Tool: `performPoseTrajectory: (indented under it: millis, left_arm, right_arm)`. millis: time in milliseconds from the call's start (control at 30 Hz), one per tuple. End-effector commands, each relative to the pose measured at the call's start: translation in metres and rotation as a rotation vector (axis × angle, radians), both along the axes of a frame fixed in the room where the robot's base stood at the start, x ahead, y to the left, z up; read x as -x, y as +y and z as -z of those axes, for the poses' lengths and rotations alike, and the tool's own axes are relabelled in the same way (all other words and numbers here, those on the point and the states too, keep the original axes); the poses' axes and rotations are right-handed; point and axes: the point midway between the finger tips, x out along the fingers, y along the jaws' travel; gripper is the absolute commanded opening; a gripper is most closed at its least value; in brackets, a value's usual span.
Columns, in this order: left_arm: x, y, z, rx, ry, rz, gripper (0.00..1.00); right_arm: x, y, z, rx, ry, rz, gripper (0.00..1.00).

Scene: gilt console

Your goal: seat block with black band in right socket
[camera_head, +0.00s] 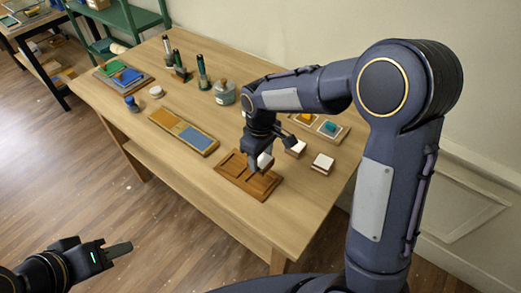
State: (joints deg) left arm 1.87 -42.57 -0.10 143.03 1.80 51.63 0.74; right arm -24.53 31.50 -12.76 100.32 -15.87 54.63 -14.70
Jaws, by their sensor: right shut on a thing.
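A brown wooden board (235,180) with recessed sockets lies near the table's front edge. My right gripper (262,168) is over the right part of the board, fingers down, shut on a small pale block (265,160). The fingers partly hide this block, and I cannot make out a black band on it. I cannot tell whether the block touches the board. The right socket is mostly hidden by the gripper. My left gripper (118,251) is low at the left, away from the table; its finger gap cannot be made out.
Two white-topped blocks (323,161) (297,147) stand right of the board. A blue-and-tan tray (183,131) lies to its left. Bare tabletop lies between the tray and the board.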

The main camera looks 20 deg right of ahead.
Motion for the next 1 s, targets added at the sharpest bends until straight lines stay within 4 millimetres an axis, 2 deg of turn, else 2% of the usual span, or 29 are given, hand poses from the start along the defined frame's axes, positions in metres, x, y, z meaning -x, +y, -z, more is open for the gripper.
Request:
performPoseTrajectory:
  millis: [1000]
  left_arm:
    - [0.000,0.000,0.057,0.000,0.000,0.000,0.36]
  right_arm:
    - [0.000,0.000,0.072,-0.001,-0.001,-0.001,0.27]
